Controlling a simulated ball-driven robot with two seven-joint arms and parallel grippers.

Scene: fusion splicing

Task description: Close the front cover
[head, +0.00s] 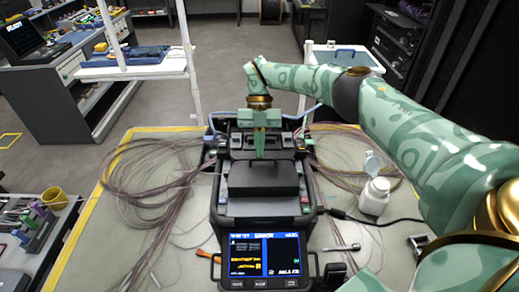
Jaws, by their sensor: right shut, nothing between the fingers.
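The fusion splicer (263,206) stands in the middle of the table, a black machine with a lit screen (265,255) at its near end. A dark flat cover (263,180) lies across its middle; I take this for the front cover, but cannot tell its exact angle. My right gripper (259,156) points down just behind this cover, over the splicing area. Its fingers are shut with nothing between them. I cannot tell if the fingertips touch the cover. My left gripper is not in view.
Loose fibre coils (150,185) lie left of the splicer, and more (345,152) lie right. A white bottle (375,196) stands at the right, with a cable running near it. A small metal tool (342,248) lies front right. A tool rack (38,222) is at far left.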

